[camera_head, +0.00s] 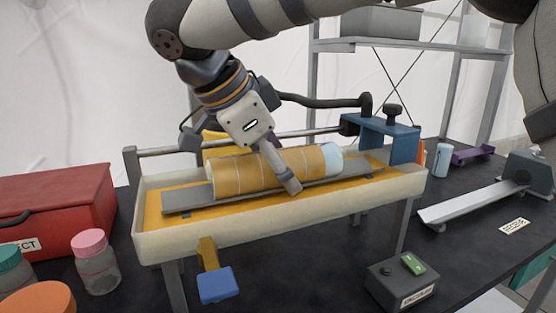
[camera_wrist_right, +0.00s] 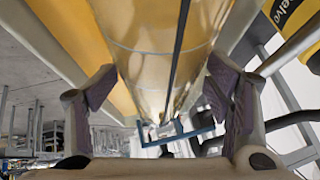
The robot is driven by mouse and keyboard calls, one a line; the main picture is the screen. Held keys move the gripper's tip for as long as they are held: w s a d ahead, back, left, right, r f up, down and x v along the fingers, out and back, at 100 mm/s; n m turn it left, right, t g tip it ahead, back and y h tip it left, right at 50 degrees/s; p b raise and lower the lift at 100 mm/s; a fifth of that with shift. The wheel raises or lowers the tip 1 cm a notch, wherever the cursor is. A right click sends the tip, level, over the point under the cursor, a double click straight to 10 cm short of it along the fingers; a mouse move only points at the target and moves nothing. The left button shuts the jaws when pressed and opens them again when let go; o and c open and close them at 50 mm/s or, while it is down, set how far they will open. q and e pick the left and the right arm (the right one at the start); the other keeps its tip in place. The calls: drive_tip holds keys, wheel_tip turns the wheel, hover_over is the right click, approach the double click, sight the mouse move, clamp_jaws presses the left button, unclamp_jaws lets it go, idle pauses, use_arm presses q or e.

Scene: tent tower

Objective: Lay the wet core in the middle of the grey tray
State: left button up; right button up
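The wet core (camera_head: 240,174), a tan cylinder with pale bands and a light blue end (camera_head: 331,155), lies lengthwise over the grey tray (camera_head: 187,200). The tray is a long flat strip inside a cream trough, and bare ends of it show on both sides of the core. My right gripper (camera_head: 277,160) is over the core's middle from above, with one finger down its front side. In the right wrist view the core (camera_wrist_right: 155,50) runs between both finger pads of the gripper (camera_wrist_right: 160,95); I cannot tell whether they press on it. My left gripper is out of view.
The cream trough (camera_head: 300,217) has a yellow lining. A blue clamp bracket (camera_head: 403,142) stands at its right end, and a rail runs behind. A red box (camera_head: 60,205) and jars, one with a pink lid (camera_head: 90,243), stand left. A control box (camera_head: 402,287) sits front right.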

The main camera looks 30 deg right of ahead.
drive_tip(key=shift+r, duration=0.15)
drive_tip(key=v, duration=1.2)
drive_tip(key=shift+a, duration=0.1)
